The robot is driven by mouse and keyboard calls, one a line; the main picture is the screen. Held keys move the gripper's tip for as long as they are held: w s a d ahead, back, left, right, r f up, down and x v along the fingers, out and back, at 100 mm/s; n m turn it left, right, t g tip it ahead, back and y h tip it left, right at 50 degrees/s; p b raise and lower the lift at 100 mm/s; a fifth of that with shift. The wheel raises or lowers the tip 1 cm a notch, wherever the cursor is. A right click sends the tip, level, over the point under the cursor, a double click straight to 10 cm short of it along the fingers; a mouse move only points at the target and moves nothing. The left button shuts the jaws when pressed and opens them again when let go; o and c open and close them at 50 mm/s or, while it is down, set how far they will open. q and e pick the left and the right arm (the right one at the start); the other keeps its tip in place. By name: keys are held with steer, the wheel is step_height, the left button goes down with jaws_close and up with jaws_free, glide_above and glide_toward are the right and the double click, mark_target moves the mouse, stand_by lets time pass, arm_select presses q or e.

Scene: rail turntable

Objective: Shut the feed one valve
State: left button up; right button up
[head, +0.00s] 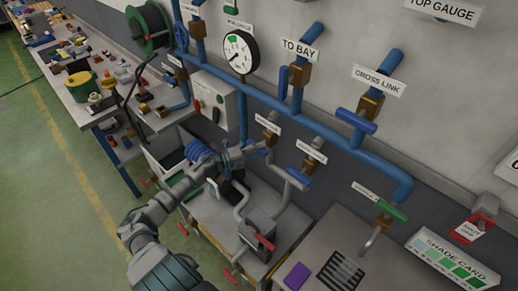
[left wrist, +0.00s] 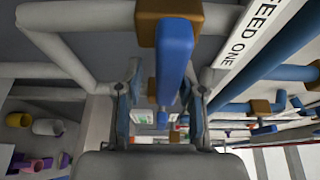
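The feed one valve has a brown body (left wrist: 165,12) and a blue lever handle (left wrist: 174,58) in the left wrist view, beside a white label (left wrist: 258,30) reading FEED ONE. My left gripper (left wrist: 160,110) is open, with one finger on each side of the handle. The handle lies nearer the right finger, and gaps show on both sides. In the head view my left gripper (head: 240,156) is at the pipe below the main blue pipe. The valve's brown body (head: 269,139) shows there, with the handle partly hidden by the gripper. My right gripper is not in view.
Other valves hang nearby: TO BAY (head: 298,75), CROSS LINK (head: 369,106) and a green-handled one (head: 391,210). A round gauge (head: 240,52) and a grey box (head: 211,104) are on the wall. A cluttered bench (head: 80,93) stands left; green floor is open beside it.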

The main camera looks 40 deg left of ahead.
arm_select(q)
steer(key=shift+w+a+r, duration=0.1)
steer(key=v, duration=1.2)
stand_by(0.4)
